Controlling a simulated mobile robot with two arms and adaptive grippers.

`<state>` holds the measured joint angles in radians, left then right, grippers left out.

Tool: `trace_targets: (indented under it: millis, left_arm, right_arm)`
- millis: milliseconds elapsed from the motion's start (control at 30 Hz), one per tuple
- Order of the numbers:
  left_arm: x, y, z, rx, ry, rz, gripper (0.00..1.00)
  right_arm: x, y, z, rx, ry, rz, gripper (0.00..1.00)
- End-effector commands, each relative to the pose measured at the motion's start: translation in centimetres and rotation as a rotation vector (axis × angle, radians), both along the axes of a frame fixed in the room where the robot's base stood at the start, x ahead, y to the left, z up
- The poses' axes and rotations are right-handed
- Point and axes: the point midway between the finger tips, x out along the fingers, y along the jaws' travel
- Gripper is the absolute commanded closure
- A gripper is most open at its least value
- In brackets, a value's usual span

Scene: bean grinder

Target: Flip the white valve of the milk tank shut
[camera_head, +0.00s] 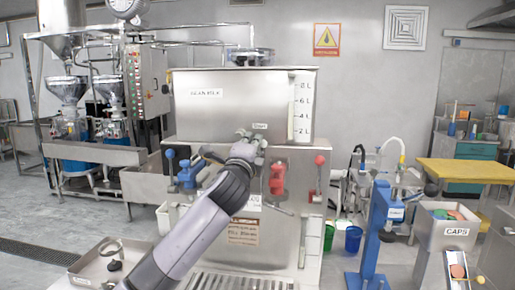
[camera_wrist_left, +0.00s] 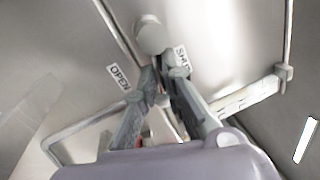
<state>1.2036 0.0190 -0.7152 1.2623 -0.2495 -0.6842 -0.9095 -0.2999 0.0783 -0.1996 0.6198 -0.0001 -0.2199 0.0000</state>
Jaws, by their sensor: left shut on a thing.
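The steel milk tank (camera_head: 240,85) stands in the middle of the head view, with a "bean milk" label and a litre scale on its front. My left gripper (camera_head: 252,140) is at the tank's lower front and covers most of the valve there. In the left wrist view my left gripper (camera_wrist_left: 162,78) is shut on the white valve. The valve's round pale end (camera_wrist_left: 150,36) shows just beyond the fingertips. An OPEN label (camera_wrist_left: 119,77) is left of the fingers and a SHUT label (camera_wrist_left: 182,58) is close on their right. My right gripper is not in view.
Below the tank are a blue valve (camera_head: 187,175) on the left and a red valve (camera_head: 278,178) on the right, close to my left gripper. A red-knobbed lever (camera_head: 319,162) is further right. A blue press stand (camera_head: 376,230) stands at the right front.

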Motion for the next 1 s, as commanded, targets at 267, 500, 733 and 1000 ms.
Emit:
trace_targets:
  millis: [267,500,733,1000]
  left_arm:
    - [-0.2,0.0,1.1,-0.137,0.017,-0.005,1.0]
    - [-0.2,0.0,1.4,-0.187,0.025,-0.006,1.0]
    - [-0.2,0.0,1.5,-0.194,0.026,-0.005,1.0]
    - [-0.2,0.1,1.6,-0.192,0.023,-0.005,0.88]
  right_arm:
    - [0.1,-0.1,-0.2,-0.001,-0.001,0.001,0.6]
    - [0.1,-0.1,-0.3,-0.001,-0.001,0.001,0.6]
    - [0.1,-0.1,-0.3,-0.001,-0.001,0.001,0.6]
    - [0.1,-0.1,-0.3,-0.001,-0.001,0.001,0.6]
